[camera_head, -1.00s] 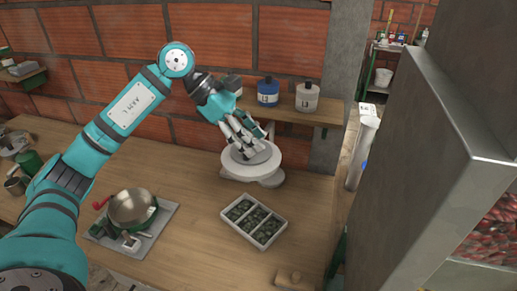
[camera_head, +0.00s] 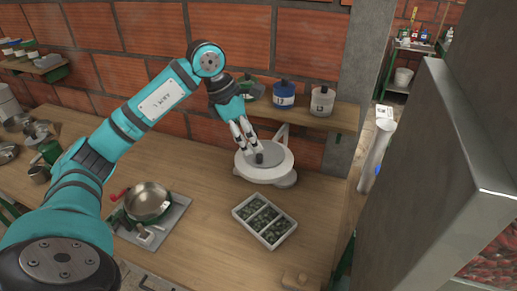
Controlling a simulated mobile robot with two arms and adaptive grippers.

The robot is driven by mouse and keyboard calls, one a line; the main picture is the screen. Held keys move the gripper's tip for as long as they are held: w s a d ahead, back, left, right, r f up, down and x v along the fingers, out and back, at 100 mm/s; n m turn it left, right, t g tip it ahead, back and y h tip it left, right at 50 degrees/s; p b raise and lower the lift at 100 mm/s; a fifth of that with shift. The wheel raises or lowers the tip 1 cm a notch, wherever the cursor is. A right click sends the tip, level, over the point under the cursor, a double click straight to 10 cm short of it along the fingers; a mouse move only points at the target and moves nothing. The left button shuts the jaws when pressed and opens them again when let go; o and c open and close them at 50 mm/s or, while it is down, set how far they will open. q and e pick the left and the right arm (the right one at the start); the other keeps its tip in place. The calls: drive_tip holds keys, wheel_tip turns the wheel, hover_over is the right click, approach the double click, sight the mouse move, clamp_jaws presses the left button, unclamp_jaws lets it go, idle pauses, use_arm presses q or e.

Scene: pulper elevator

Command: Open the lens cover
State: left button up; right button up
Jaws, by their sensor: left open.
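A round white device (camera_head: 264,176) stands on the workbench near the wall, with a grey disc on top. A small dark knob (camera_head: 260,158) stands on the disc. I cannot tell which part is the lens cover. A pale upright piece (camera_head: 281,135) rises at the device's back right. My left gripper (camera_head: 249,149) points down at the back left of the disc, its fingers apart and empty, close to the knob. I cannot tell whether a fingertip touches it. My right gripper is not in view.
A compartment tray (camera_head: 246,227) of dark green pieces lies in front of the device. A metal bowl (camera_head: 148,198) on a scale stands left. Blue (camera_head: 284,97) and white (camera_head: 322,102) jars sit on the shelf behind. A grey metal block (camera_head: 420,160) fills the right.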

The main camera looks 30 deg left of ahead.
sight(259, 155)
use_arm(q)
drive_tip(key=shift+p+x, duration=0.6)
drive_tip(key=shift+x, duration=2.15)
clamp_jaws()
